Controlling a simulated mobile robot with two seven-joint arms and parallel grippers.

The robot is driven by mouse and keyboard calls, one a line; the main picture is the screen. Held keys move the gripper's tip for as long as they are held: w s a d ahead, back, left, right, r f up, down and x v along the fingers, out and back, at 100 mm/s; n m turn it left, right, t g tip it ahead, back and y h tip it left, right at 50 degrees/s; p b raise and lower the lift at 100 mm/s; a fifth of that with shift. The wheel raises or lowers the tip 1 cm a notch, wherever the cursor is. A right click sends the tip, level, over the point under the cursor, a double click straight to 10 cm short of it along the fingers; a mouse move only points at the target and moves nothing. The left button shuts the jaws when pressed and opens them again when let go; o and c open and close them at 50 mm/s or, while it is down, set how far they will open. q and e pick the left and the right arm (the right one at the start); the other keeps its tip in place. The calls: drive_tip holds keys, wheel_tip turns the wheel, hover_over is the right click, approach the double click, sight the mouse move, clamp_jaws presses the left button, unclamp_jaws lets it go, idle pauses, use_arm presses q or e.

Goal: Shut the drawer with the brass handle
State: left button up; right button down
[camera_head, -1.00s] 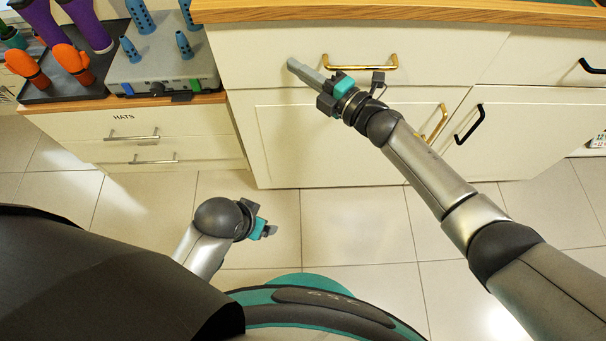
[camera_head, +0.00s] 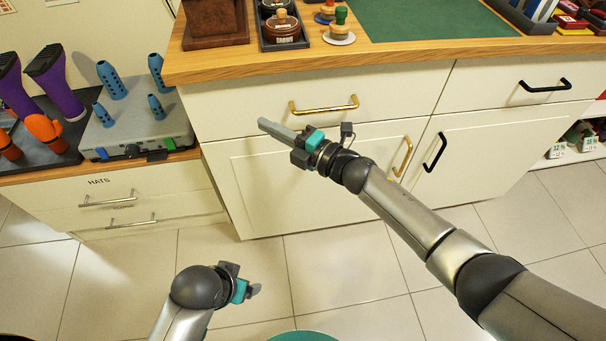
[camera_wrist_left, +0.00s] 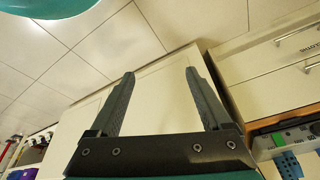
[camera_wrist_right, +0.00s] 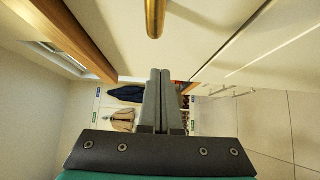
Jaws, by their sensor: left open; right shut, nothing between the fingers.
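The drawer (camera_head: 240,112) with the brass handle (camera_head: 324,106) is the cream upper left drawer under the wooden counter. It looks about flush with the cabinet front; I cannot tell if a small gap is left. The brass handle also shows at the top of the right wrist view (camera_wrist_right: 155,18). My right gripper (camera_head: 264,124) is shut and empty, in front of the cabinet, its fingers pointing left just below and left of that handle. Contact with the drawer front cannot be told. My left gripper (camera_head: 250,290) is open and empty, low over the floor.
A door with an upright brass handle (camera_head: 402,157) is below. A drawer with a black handle (camera_head: 545,86) is to the right. A low HATS cabinet (camera_head: 150,192) stands at left, carrying a grey boot dryer (camera_head: 135,136). The tiled floor in front is clear.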

use_arm(q)
drive_tip(key=s+f+g+p, duration=0.1)
drive_tip(key=s+f+p, duration=0.2)
drive_tip(key=f, duration=0.3)
drive_tip(key=shift+s+a+f, duration=0.3)
drive_tip(key=shift+s+f, duration=0.1)
drive_tip(key=shift+s, duration=0.2)
use_arm(e)
drive_tip(key=v, duration=1)
drive_tip(key=shift+s, duration=0.4)
